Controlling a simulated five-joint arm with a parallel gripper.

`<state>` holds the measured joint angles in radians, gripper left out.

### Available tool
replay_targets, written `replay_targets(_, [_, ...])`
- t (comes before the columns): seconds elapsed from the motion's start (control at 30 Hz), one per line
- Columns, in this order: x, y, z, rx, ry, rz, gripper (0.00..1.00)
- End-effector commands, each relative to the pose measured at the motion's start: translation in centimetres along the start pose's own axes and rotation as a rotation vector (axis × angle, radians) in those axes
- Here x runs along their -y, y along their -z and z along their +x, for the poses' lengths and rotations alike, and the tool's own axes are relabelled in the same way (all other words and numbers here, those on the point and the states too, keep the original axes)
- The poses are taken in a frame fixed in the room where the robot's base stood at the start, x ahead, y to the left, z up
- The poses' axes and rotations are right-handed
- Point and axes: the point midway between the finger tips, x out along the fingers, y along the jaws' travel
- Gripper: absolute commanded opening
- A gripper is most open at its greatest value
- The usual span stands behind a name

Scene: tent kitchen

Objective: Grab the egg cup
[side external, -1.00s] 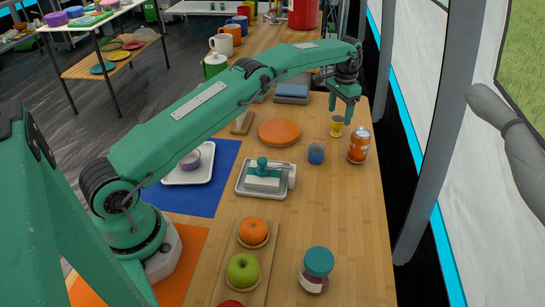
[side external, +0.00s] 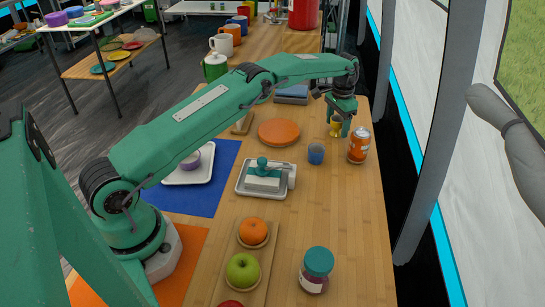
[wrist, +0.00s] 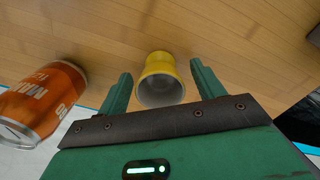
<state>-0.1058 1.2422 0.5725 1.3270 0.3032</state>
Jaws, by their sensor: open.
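The egg cup (side external: 336,128) is small and yellow and stands on the wooden table near its right edge. In the wrist view the egg cup (wrist: 160,82) lies between the two fingers, with its grey hollow facing the camera. My gripper (side external: 341,125) is low over the cup, fingers pointing down. In the wrist view my gripper (wrist: 160,85) is open, with a finger on each side of the cup and a visible gap on both sides.
An orange can (side external: 358,147) stands close by, and shows left of the fingers in the wrist view (wrist: 40,103). A blue cup (side external: 316,154) and an orange plate (side external: 279,132) are nearby. A butter dish (side external: 264,181) sits nearer the camera. The table's right edge is close.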

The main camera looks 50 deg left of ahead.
Motion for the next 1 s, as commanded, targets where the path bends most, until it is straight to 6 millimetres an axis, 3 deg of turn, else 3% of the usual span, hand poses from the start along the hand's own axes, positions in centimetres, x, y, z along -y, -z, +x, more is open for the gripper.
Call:
replay_targets(0.03, [0.0,0.0,0.0,0.000,0.000,0.000,0.62])
replay_targets(0.2, [0.0,0.0,0.0,0.000,0.000,0.000,0.28])
replay_targets(0.27, [0.0,0.0,0.0,0.000,0.000,0.000,0.20])
replay_targets(0.67, [0.0,0.1,-0.6,-0.002,0.001,0.000,0.20])
replay_targets(1.0, [0.0,0.1,-4.7,-0.004,0.001,0.000,0.20])
